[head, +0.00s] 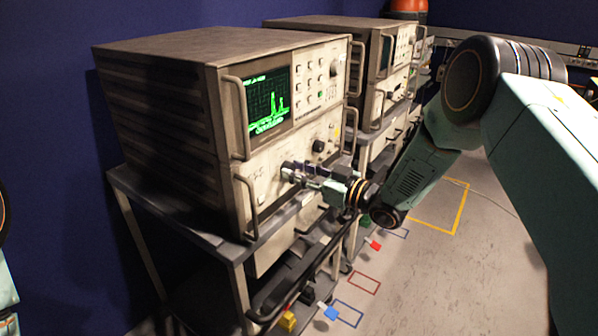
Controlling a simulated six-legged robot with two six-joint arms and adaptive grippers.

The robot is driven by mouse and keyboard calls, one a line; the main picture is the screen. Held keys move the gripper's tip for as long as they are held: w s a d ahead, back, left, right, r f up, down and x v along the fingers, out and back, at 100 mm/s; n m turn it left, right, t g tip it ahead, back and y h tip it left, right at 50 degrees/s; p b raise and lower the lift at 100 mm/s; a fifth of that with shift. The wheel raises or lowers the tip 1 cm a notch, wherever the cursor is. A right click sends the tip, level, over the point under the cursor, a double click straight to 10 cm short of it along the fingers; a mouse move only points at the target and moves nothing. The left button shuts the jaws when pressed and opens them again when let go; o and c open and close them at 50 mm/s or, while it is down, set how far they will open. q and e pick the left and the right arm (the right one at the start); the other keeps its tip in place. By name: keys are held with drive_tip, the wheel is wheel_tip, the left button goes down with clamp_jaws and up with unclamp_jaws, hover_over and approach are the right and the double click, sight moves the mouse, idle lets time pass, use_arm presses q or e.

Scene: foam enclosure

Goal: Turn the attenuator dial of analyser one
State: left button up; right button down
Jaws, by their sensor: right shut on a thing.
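The nearest analyser (160,100) is a beige two-part instrument on a grey cart, with a green trace on its lit screen (268,98). My right gripper (292,172) is at the lower front panel (268,165), shut on what appears to be a dial there. The fingers hide the dial almost entirely. A dark knob (318,146) shows above and to the right of the fingers, apart from them. Another knob (335,68) sits at the upper right of the front. My left gripper is out of view; only a bit of my left arm shows at the left edge.
The cart (150,190) has a dark front rail below. A second analyser (400,50) stands behind. The floor (420,270) at right is mostly clear, with coloured outlines.

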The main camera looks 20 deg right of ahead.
drive_tip(key=shift+m, duration=0.4)
drive_tip(key=shift+f+m+p, duration=0.15)
drive_tip(key=shift+m+p, duration=0.85)
drive_tip(key=shift+m, duration=2.4)
drive_tip(key=shift+f, duration=0.1)
drive_tip(key=c, duration=1)
unclamp_jaws()
drive_tip(key=shift+w, duration=0.1)
